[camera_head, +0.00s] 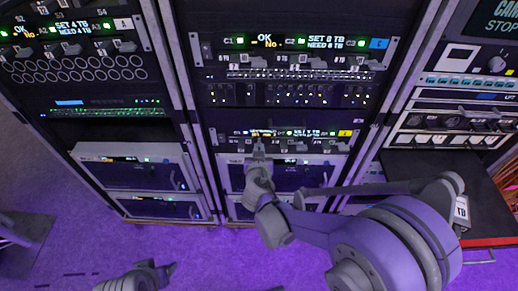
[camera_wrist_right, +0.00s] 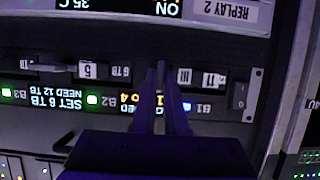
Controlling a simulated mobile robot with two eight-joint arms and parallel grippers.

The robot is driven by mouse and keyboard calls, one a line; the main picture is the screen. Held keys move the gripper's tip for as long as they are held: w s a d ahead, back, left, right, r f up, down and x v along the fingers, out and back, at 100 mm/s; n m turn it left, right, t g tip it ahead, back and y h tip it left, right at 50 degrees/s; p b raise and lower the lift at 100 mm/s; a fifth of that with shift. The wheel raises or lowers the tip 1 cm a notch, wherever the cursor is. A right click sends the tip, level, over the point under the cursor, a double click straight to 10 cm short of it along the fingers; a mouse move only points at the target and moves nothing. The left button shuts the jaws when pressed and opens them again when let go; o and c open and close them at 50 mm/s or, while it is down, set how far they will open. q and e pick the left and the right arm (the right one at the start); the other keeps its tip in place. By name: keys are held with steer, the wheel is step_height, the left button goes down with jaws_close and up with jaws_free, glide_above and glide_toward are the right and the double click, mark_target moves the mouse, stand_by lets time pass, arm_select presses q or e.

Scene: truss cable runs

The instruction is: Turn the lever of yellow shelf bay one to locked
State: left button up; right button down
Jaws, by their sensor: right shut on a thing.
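The yellow-tagged shelf (camera_head: 344,133) is the low, narrow unit in the middle rack. It appears upside down in the wrist view, with the labels B1 (camera_wrist_right: 204,107), B2 (camera_wrist_right: 110,101) and B3 above its bays. A blue light shows beside B1. My right gripper (camera_head: 259,148) reaches its left part, and its fingers (camera_wrist_right: 161,70) are shut on a small part by bay one, apparently the lever. The fingers hide that lever and part of the lit display, so its angle cannot be read.
The blue-tagged shelf (camera_head: 378,43) sits higher in the middle rack. A left rack carries another shelf (camera_head: 70,40). A dark pull-out surface (camera_head: 430,180) juts out at right, near my right arm. Purple floor (camera_head: 190,250) is open in front of the racks.

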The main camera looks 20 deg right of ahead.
stand_by(0.3)
steer(key=shift+w+a+f+n+t+h+b, duration=0.15)
steer(key=shift+n+h+b, duration=0.95)
steer(key=shift+n, duration=1.15)
steer(key=shift+s+a+f+n+t+h+b, duration=0.1)
steer(key=shift+a+f+n+t+h+b, duration=0.15)
steer(key=shift+n+h+b, duration=1.4)
steer(key=shift+w+a+f+n+t+h+b, duration=0.15)
steer(key=shift+n+h, duration=0.7)
steer(key=shift+n, duration=1.95)
steer(key=shift+s+d, duration=0.1)
steer(key=c, duration=1)
jaws_free()
steer(key=shift+o, duration=0.2)
